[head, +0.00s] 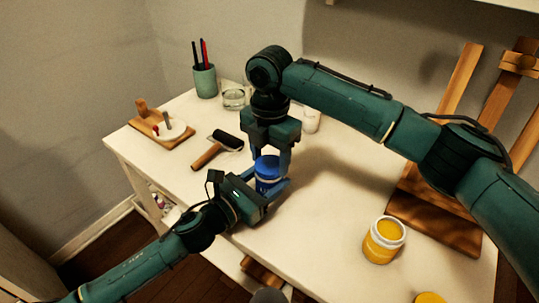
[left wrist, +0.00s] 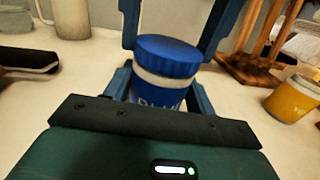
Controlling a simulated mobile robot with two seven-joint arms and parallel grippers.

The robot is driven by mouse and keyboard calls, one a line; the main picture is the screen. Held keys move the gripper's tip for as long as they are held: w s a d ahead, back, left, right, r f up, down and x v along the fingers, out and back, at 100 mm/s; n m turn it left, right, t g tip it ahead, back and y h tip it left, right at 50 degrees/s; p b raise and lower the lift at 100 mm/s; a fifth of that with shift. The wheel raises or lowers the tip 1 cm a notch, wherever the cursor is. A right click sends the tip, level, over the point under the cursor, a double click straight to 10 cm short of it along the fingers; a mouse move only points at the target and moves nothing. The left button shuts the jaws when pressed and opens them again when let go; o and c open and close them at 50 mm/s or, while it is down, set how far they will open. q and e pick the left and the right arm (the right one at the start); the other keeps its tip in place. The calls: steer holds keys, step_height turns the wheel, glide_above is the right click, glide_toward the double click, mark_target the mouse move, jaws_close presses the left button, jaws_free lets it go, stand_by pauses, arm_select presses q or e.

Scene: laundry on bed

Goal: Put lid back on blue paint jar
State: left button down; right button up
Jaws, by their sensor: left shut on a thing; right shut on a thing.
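The blue paint jar (head: 266,186) stands on the white table near its front edge. My left gripper (head: 264,192) is shut around the jar body, and the left wrist view shows its fingers on both sides of the jar (left wrist: 158,96). The blue lid (left wrist: 168,56) sits over the jar's pale rim and looks about level; whether it is fully seated I cannot tell. My right gripper (head: 268,158) comes down from above, shut on the lid. Its fingers flank the lid in the left wrist view. The grippers partly hide the jar and lid in the head view.
An open yellow jar (head: 384,242) stands to the right, with a yellow lid (head: 430,298) nearer. A wooden easel (head: 435,215) is behind it. A roller (head: 215,150), a glass (head: 234,98), a pencil cup (head: 204,82) and a wooden board (head: 150,122) lie left and behind.

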steer(key=m, duration=0.4)
steer(key=shift+m, duration=0.3)
steer(key=m, duration=0.4)
steer(key=shift+s+m, duration=0.1)
steer(key=shift+m, duration=0.2)
steer(key=m, duration=0.4)
steer(key=shift+m, duration=0.3)
steer(key=m, duration=0.9)
steer(key=shift+a, duration=0.1)
steer(key=m, duration=0.4)
steer(key=shift+m, duration=0.3)
steer(key=m, duration=0.9)
steer(key=shift+m, duration=0.3)
steer(key=o, duration=1)
